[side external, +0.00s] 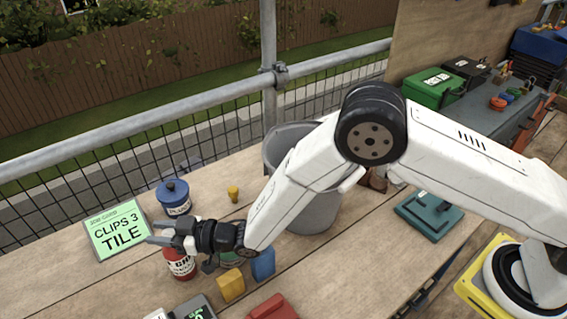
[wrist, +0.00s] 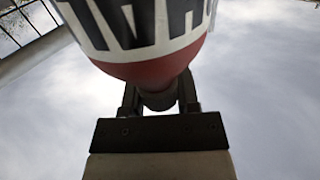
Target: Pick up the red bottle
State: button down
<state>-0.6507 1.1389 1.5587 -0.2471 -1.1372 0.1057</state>
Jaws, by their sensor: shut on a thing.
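The red bottle (side external: 180,265) with a white label and dark lettering stands upright at the front left of the boards in the side view. My gripper (side external: 167,234) is right above its body, at its top. In the wrist view, the bottle (wrist: 150,67) fills the upper middle, and its narrow neck runs between the two fingers of my gripper (wrist: 159,98). My gripper is shut on this neck. Whether the bottle's base touches the boards cannot be told. My gripper hides the bottle's top in the side view.
A green sign (side external: 117,229) reading "CLIPS 3 TILE" lies left of the bottle. A blue-lidded pot (side external: 174,198) stands behind it. Yellow (side external: 231,286) and blue (side external: 263,265) blocks are to its right, with a grey bucket (side external: 315,208) farther back. A mesh railing edges the boards.

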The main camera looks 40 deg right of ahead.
jog(key=shift+r, duration=0.2)
jog(key=shift+r, duration=0.8)
jog(key=s+d+r, duration=0.8)
jog(key=s+r, duration=0.3)
jog(key=shift+s, duration=0.2)
jog(key=shift+r, duration=0.1)
dwell(0.4)
